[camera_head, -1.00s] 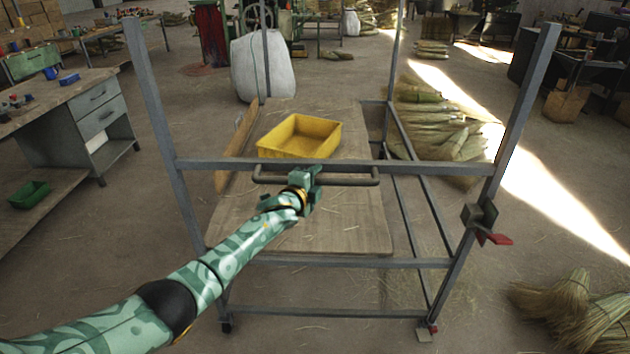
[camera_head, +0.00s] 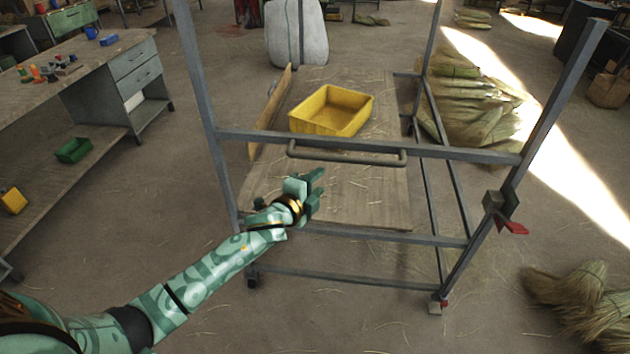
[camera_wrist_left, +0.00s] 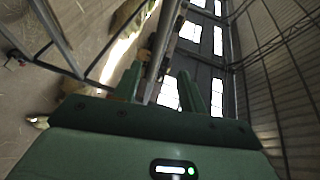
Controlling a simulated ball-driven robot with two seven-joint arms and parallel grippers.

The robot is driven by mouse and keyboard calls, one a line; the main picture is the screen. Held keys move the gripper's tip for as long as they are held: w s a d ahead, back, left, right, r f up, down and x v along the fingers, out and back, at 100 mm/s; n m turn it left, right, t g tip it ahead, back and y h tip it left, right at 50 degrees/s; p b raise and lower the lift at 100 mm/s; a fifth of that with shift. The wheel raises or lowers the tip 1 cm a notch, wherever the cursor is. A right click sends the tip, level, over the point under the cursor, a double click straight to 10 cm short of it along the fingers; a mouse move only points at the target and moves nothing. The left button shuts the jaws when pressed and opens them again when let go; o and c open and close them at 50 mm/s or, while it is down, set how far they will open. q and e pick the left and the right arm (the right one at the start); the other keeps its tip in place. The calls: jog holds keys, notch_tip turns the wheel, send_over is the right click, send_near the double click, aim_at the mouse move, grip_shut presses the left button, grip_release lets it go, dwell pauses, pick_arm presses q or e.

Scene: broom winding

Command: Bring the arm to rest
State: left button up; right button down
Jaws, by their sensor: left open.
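My left arm comes in from the lower left in the head view. Its gripper (camera_head: 317,188) is open and empty, a little in front of and below the handle bar (camera_head: 350,156) of the grey metal cart (camera_head: 400,146). In the left wrist view the gripper's two green fingers (camera_wrist_left: 158,92) stand apart, with a grey bar of the cart (camera_wrist_left: 160,48) seen between and beyond them. I see no contact between the fingers and the handle. My right gripper is not in either view.
A yellow tray (camera_head: 332,110) sits on the cart's wooden deck (camera_head: 370,195). A workbench (camera_head: 95,55) with a green bin (camera_head: 73,150) stands at left. Broom straw bundles (camera_head: 475,105) lie at right, others (camera_head: 575,305) at lower right.

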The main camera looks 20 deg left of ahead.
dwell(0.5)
pick_arm(q)
jog(key=s+a+f+n+g+y, duration=0.15)
jog(key=s+f+n, duration=0.3)
jog(key=f, duration=0.55)
jog(key=s+a+f+n+g, duration=0.25)
jog(key=s+f, duration=0.35)
jog(key=f, duration=0.3)
jog(key=s+a+f+n+g+y, duration=0.1)
jog(key=s+a+f+n+g, duration=0.25)
jog(key=f, duration=0.65)
jog(key=s+d+f+n+g, duration=0.1)
jog(key=s+f, duration=0.4)
jog(key=s, duration=0.9)
jog(key=s+d+f+n+g, duration=0.2)
jog(key=s+d+f+g, duration=0.1)
jog(key=s, duration=1.1)
jog(key=s+d+f+n+g, duration=0.1)
jog(key=s+f, duration=0.6)
jog(key=s, duration=0.7)
jog(key=shift+s+d+f+g, duration=0.3)
jog(key=shift+d+g, duration=0.55)
jog(key=shift+g, duration=0.4)
jog(key=shift+w+h, duration=0.1)
jog(key=shift+h, duration=0.15)
